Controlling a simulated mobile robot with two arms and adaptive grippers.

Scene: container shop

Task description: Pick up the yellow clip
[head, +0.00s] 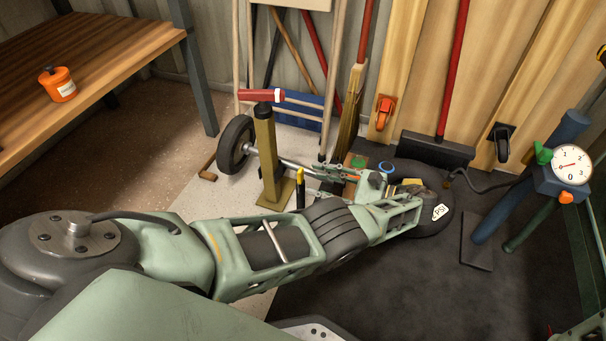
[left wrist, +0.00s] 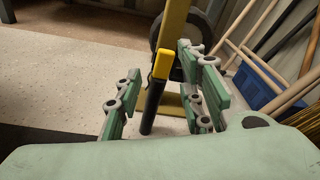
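The yellow clip (head: 300,175) sits on top of an upright black rod (head: 300,198), in front of the floor pump. In the left wrist view the clip (left wrist: 163,61) stands between the two fingers, slightly tilted, with the black rod (left wrist: 152,107) below it. My left gripper (head: 315,183) is open, its green fingers pointing left toward the clip. It also shows open in the left wrist view (left wrist: 160,72), with gaps visible on both sides of the clip. Whether a finger touches the rod I cannot tell.
The olive floor pump (head: 267,155) with a red handle (head: 261,95) stands just behind the clip. A wheel (head: 237,144) and brooms stand behind it. A gauge pump (head: 571,164) is at right.

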